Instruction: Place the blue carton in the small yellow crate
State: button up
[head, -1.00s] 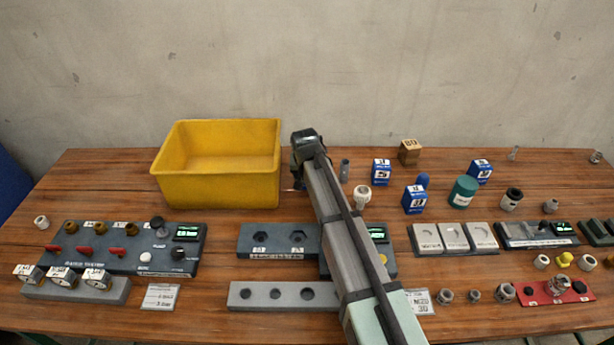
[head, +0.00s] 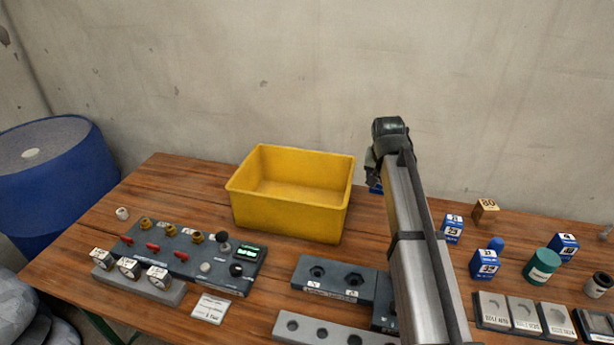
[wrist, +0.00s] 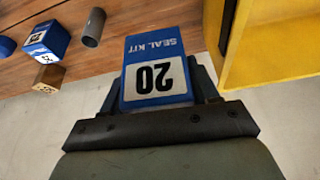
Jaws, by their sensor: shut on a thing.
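The blue carton (wrist: 155,75) is in the wrist view, labelled "SEAL KIT 20". My gripper (wrist: 158,92) is shut on it, with a dark finger on each side. In the head view my gripper (head: 374,178) is just right of the small yellow crate, and only a bit of the carton (head: 375,188) shows below it. The yellow crate (head: 285,216) stands on the table, and its inside looks empty where I can see it. Its wall also shows at the right of the wrist view (wrist: 285,48), beside the carton. The carton's height above the table is hard to tell.
Other blue cartons (head: 485,265), a brown box (head: 485,211) and a green canister (head: 541,266) stand to the right. A panel with red levers (head: 185,252) lies in front of the crate. A blue barrel (head: 60,180) stands beyond the table's left edge.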

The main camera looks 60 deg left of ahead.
jog(key=r, duration=0.6)
jog(key=shift+a, duration=0.25)
jog(key=s+a, duration=0.6)
jog(key=a, duration=0.4)
jog(key=s+a, duration=0.6)
jog(key=a, duration=0.3)
jog(key=shift+n, duration=0.4)
jog(key=shift+s+a+f, duration=0.1)
jog(key=shift+s+f, duration=0.05)
jog(key=shift+f, duration=3.45)
jog(key=shift+s+f, duration=0.1)
jog(key=shift+f, duration=3.45)
jog(key=shift+s+a+f, duration=0.1)
jog(key=shift+s+f, duration=0.05)
jog(key=shift+f, duration=3.45)
jog(key=shift+f, duration=0.1)
jog(key=o, duration=1.1)
jog(key=shift+c, duration=0.2)
notch_tip(320, 180, up, 10)
jog(key=shift+s+d, duration=0.4)
jog(key=shift+d, duration=0.05)
